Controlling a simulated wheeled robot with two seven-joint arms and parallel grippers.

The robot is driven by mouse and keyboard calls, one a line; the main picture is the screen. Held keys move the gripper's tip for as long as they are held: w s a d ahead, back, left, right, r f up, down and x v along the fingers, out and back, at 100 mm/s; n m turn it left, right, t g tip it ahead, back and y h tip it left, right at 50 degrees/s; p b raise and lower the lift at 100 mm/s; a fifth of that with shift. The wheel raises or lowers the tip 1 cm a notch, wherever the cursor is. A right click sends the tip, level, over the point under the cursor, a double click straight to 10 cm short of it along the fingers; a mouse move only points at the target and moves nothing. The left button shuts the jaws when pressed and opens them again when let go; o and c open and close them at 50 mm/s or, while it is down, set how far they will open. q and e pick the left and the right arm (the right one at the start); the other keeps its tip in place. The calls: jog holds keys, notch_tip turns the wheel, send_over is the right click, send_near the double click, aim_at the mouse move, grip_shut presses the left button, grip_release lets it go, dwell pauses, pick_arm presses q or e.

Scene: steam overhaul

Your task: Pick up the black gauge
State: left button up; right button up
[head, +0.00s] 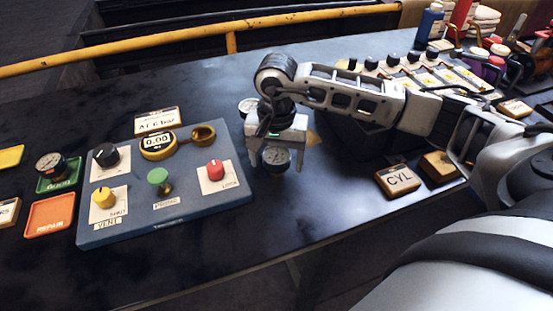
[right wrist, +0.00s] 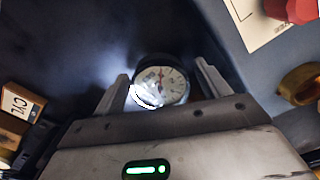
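A black gauge (head: 276,158) with a pale round dial is on the dark table, right of the blue test panel. My right gripper (head: 277,162) is over it, open, with one finger on each side and a small gap to the gauge. In the right wrist view the gauge (right wrist: 160,86) shows between the two fingertips (right wrist: 162,84), its dial partly washed out by glare. Another gauge (head: 248,106) is partly hidden behind my right gripper. A third dark-rimmed gauge (head: 50,163) is on the green tray at the left. My left gripper is not in view.
The blue panel (head: 130,225) with knobs and a 0.00 readout (head: 156,140) stands left of the gripper. An orange REPAIR tray (head: 49,216) is at far left. A CYL block (head: 397,180) lies at right. Bottles and parts crowd the back right. A yellow rail (head: 150,47) runs behind.

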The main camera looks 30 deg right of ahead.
jog(key=c, duration=0.9)
jog(key=shift+r, duration=0.15)
